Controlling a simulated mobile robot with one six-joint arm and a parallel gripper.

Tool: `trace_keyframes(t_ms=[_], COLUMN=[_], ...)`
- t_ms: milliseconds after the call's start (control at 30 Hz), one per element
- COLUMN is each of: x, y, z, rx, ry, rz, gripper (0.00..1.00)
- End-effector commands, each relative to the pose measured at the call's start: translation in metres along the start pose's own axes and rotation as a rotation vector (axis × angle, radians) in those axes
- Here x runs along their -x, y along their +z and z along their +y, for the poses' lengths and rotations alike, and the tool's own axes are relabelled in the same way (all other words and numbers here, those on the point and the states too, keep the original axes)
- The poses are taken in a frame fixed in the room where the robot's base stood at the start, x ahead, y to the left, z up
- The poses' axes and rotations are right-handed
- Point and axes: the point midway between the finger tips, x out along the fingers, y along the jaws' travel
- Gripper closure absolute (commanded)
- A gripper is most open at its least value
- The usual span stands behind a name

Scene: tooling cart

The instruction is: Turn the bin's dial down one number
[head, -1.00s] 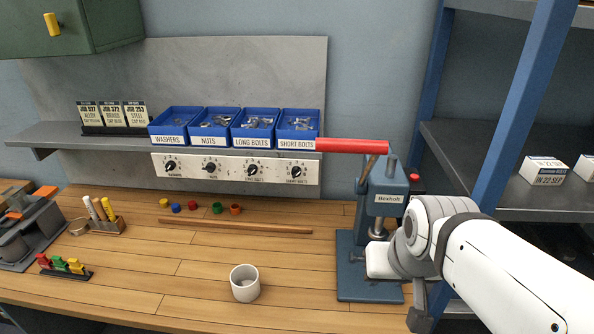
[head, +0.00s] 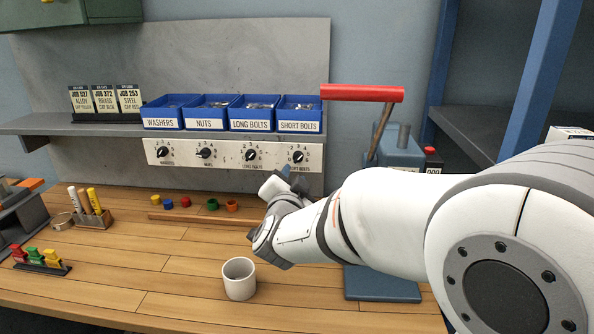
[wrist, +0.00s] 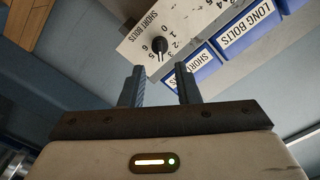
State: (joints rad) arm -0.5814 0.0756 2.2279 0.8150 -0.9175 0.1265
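A pale dial strip (head: 232,155) with a black dial under each bin runs below the shelf. The short bolts dial (head: 298,157) is at its right end; in the wrist view this black knob (wrist: 158,48) has a white pointer line, with numbers around it too small to read surely. Above stand blue bins: washers (head: 163,122), nuts (head: 204,124), long bolts (head: 249,125) and short bolts (head: 299,127). My gripper (head: 287,174) is just below the short bolts dial. In the wrist view my gripper (wrist: 160,80) is open and empty, its fingers apart, with the knob beyond the gap, seemingly untouched.
A press (head: 397,153) with a red handle (head: 362,92) stands right, partly behind my arm. A white cup (head: 239,279) stands on the wooden bench (head: 150,265) below my gripper. Small coloured caps (head: 185,202) and a wooden strip lie behind it.

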Motion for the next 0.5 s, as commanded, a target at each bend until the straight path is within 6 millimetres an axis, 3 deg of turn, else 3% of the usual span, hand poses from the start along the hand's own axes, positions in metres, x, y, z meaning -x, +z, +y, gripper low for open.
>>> trace_keyframes(t_ms=[500], x=[-0.07], y=[-0.001], z=[-0.001], rx=[0.0], ry=[0.0], rz=[0.003], gripper=[0.71])
